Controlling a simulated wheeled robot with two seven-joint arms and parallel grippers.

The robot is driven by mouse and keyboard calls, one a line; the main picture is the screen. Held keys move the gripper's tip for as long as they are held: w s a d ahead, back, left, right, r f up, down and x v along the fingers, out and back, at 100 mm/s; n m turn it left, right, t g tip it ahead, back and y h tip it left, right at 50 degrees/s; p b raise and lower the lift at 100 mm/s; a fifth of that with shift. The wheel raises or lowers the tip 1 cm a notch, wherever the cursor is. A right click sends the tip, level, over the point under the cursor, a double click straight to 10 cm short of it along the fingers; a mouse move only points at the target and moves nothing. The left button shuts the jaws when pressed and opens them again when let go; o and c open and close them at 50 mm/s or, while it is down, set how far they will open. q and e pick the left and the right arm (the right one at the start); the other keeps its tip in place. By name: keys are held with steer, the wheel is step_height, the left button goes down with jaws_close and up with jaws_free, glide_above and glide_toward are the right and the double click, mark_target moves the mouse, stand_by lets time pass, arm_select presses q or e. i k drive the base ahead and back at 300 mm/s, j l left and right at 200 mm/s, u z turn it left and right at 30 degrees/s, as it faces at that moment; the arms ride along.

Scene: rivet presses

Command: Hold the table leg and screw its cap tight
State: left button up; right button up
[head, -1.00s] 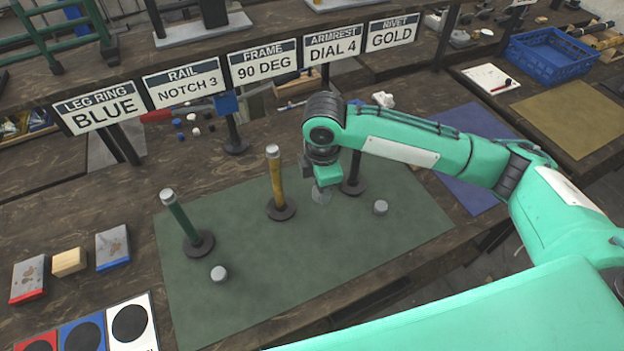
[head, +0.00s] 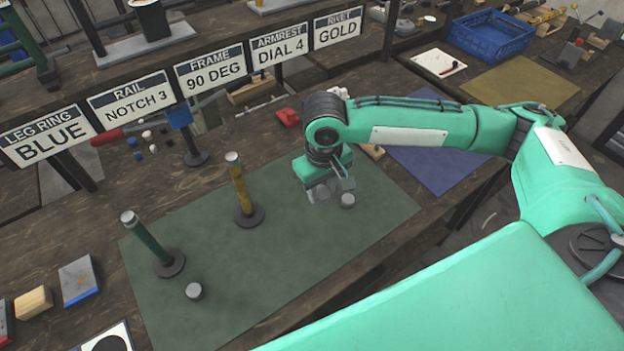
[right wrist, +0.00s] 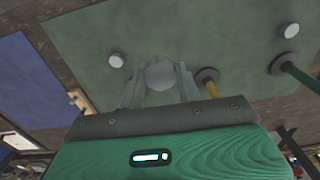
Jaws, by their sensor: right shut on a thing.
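My right gripper (head: 322,192) hangs low over the far right part of the green mat (head: 270,265). Its fingers are shut on a pale round cap (right wrist: 160,76), seen between them in the right wrist view. I cannot tell whether this cap touches the mat. A loose cap (head: 348,201) lies just right of the gripper, another (head: 194,291) at the mat's near left. A green table leg (head: 146,239) and a yellow table leg (head: 240,188) stand upright on dark round bases, with silvery tops. A third leg's place is hidden by my right arm. My left gripper is out of view.
Sign boards (head: 210,72) stand behind the mat. A blue mat (head: 440,165) and a blue crate (head: 490,37) are to the right. Small blocks (head: 33,302) lie at the left. The mat's near middle is clear.

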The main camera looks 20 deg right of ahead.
mark_target(248, 214)
steer(key=l+u, duration=0.25)
steer(key=l, duration=0.25)
steer(key=k+l+u, duration=0.1)
steer(key=l+u, duration=0.15)
steer(key=l, duration=0.2)
steer(key=k+l+u, duration=0.1)
steer(key=l+u, duration=0.15)
steer(key=l, duration=0.25)
steer(key=k+l+u, duration=0.2)
steer(key=l, duration=0.25)
steer(key=i, duration=0.05)
